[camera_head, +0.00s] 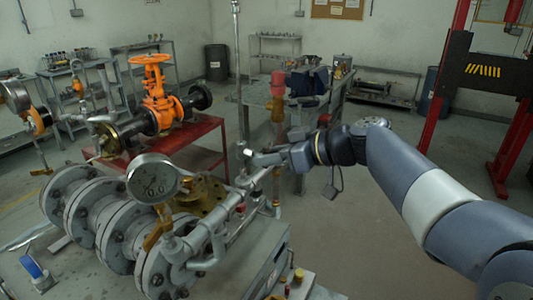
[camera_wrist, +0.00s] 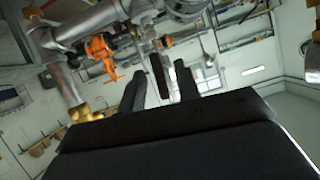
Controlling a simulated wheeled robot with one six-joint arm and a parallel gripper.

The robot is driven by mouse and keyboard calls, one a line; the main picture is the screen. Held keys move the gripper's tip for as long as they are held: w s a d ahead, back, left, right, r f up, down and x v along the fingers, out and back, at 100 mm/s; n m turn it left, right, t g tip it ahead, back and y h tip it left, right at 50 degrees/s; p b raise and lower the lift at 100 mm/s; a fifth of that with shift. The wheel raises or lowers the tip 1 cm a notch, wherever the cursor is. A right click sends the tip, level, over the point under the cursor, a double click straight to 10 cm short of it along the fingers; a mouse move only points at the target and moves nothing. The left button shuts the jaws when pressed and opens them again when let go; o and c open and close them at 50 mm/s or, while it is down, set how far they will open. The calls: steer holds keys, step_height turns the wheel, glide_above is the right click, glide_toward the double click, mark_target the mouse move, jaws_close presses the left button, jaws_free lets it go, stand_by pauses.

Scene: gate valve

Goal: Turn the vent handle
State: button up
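My gripper (camera_head: 256,158) is at the middle of the head view, close to the upper end of a slanting grey pipe (camera_head: 228,205). In the wrist view its two dark fingers (camera_wrist: 160,88) stand apart. A narrow dark bar (camera_wrist: 158,70) shows between or beyond them; I cannot tell whether they touch it. No handle is clearly marked as the vent handle. A yellow lever (camera_head: 153,238) sits below the round gauge (camera_head: 153,178), and a blue handle (camera_head: 32,267) is at the lower left. Both are apart from my gripper.
Grey flanged pipework (camera_head: 110,220) fills the lower left. An orange handwheel valve (camera_head: 155,90) stands on a red table (camera_head: 195,130). A red-capped vertical pipe (camera_head: 278,88) rises just behind my gripper. Open floor (camera_head: 380,225) lies under my arm.

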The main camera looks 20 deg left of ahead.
steer(key=shift+a+f, duration=0.25)
steer(key=shift+a, duration=0.3)
jaws_close()
